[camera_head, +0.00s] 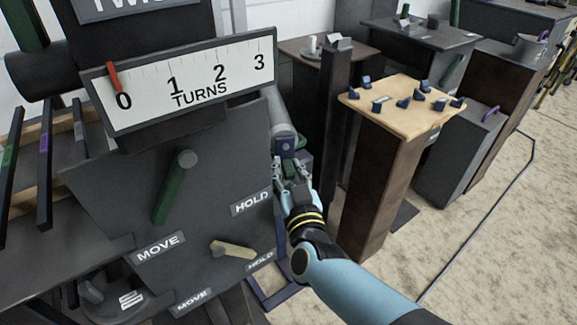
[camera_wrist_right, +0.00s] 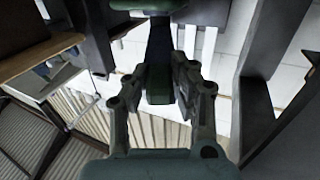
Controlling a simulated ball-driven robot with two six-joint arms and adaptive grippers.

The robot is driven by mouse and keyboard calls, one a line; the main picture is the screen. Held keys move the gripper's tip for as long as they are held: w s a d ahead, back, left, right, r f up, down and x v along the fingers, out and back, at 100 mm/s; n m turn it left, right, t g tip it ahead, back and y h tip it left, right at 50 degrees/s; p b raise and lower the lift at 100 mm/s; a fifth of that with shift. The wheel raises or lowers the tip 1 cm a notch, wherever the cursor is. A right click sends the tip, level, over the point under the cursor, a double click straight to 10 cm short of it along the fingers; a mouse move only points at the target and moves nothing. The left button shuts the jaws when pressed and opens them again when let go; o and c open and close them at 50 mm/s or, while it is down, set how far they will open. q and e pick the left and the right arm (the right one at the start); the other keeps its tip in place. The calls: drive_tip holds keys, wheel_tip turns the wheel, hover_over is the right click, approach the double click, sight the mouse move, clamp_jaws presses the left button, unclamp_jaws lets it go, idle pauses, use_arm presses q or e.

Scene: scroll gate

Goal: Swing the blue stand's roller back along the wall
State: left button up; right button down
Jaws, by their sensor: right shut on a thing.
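The blue stand (camera_head: 272,294) shows as a dark blue floor frame behind the large grey board. Above it, a grey roller-like cylinder (camera_head: 281,118) with a dark blue end pokes out past the board's right edge. My right gripper (camera_head: 291,173) is just below that end. In the right wrist view, my right gripper (camera_wrist_right: 163,90) is shut on a dark blue-green bar (camera_wrist_right: 158,58), which runs up between the fingers to a green piece (camera_wrist_right: 150,5). Most of the stand and roller is hidden by the board. My left gripper is not in view.
The grey board (camera_head: 100,195) carries a green lever (camera_head: 174,190), a pale lever (camera_head: 232,249) and MOVE and HOLD labels. A TURNS scale (camera_head: 185,80) has its red pointer at 0. A wooden-topped pedestal (camera_head: 375,185) stands right of my arm. Open floor (camera_head: 480,230) lies farther right.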

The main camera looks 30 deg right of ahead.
drive_tip(key=c, duration=1.1)
unclamp_jaws()
wheel_tip(320, 180, up, 10)
drive_tip(key=shift+c, duration=0.2)
